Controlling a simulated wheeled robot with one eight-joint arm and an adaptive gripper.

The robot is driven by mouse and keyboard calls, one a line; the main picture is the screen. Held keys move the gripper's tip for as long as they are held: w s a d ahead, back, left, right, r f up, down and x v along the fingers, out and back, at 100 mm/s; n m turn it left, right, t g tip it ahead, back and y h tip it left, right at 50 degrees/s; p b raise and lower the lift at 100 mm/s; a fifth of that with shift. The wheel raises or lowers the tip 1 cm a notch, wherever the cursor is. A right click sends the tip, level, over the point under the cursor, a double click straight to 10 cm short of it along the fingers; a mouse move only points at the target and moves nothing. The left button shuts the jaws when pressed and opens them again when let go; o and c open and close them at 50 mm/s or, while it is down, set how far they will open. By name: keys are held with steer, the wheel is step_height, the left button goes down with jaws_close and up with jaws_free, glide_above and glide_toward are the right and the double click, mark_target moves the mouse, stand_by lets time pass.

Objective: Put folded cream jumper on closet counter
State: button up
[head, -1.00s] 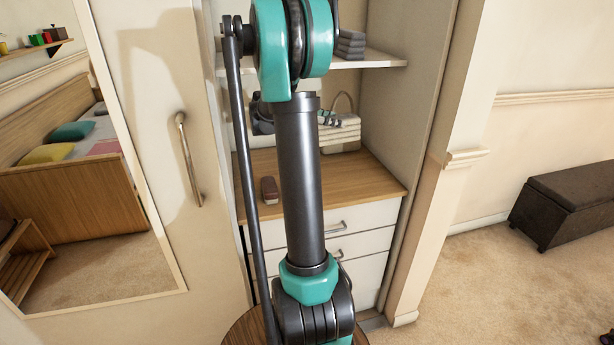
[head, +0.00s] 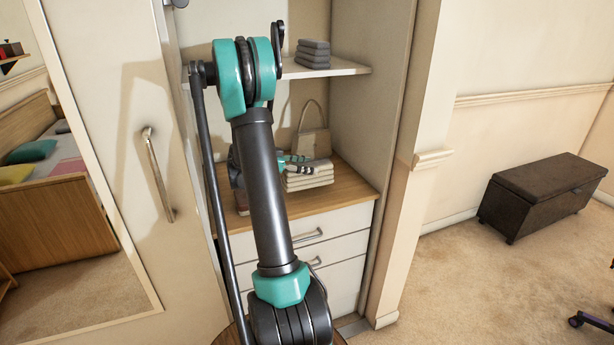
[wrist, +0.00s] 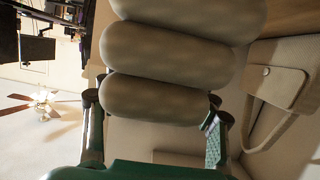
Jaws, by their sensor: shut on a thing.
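The folded cream jumper (head: 308,180) shows in the head view as a stack of pale layers, low over the wooden closet counter (head: 350,188). I cannot tell whether it touches the counter. In the wrist view the jumper (wrist: 165,100) fills the upper middle as thick rounded folds, with the fingers of my gripper (wrist: 155,118) on either side. My arm hides the left part of the counter.
A beige handbag (head: 312,140) stands on the counter behind the jumper. A shelf (head: 345,68) with folded grey cloths (head: 313,52) is above. A reddish-brown object (head: 242,203) is partly hidden behind my arm. White drawers (head: 345,222) are below, and a closet wall bounds the right side.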

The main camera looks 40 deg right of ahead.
steer(key=shift+f, duration=2.05)
steer(key=o, duration=1.4)
steer(key=shift+v, duration=3.75)
